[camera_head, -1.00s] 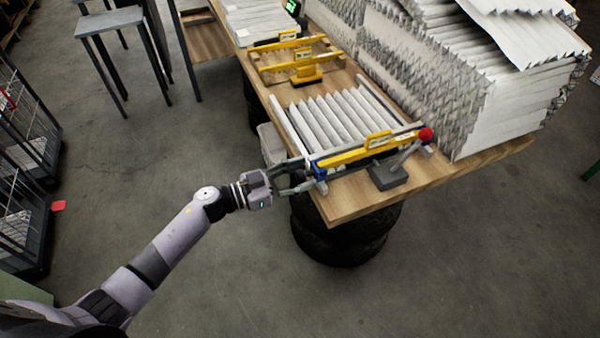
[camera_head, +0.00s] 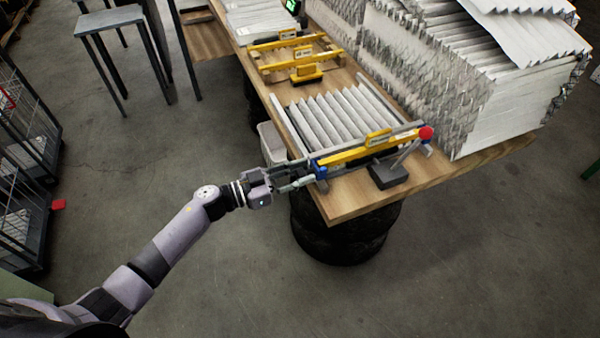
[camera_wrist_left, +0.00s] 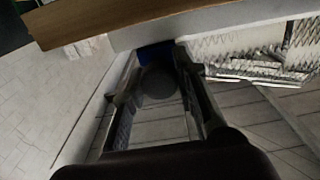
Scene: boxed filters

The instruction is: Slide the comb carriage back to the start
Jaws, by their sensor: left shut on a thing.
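The comb carriage (camera_head: 350,155) is a yellow bar with a yellow grip on top and blue end pieces. It lies across the near end of the rails on the wooden table. My left gripper (camera_head: 311,173) is at its left end, shut on the carriage's end knob. In the left wrist view the fingers (camera_wrist_left: 165,95) stand on either side of a dark round knob (camera_wrist_left: 158,84), with a blue piece behind it. The pleated white filter (camera_head: 330,115) lies between the rails, beyond the carriage. My right gripper is not in view.
A dark block with a red-knobbed lever (camera_head: 388,174) stands at the carriage's right. Another yellow frame (camera_head: 300,62) sits farther back on the table. Tall stacks of pleated filters (camera_head: 440,80) fill the right side.

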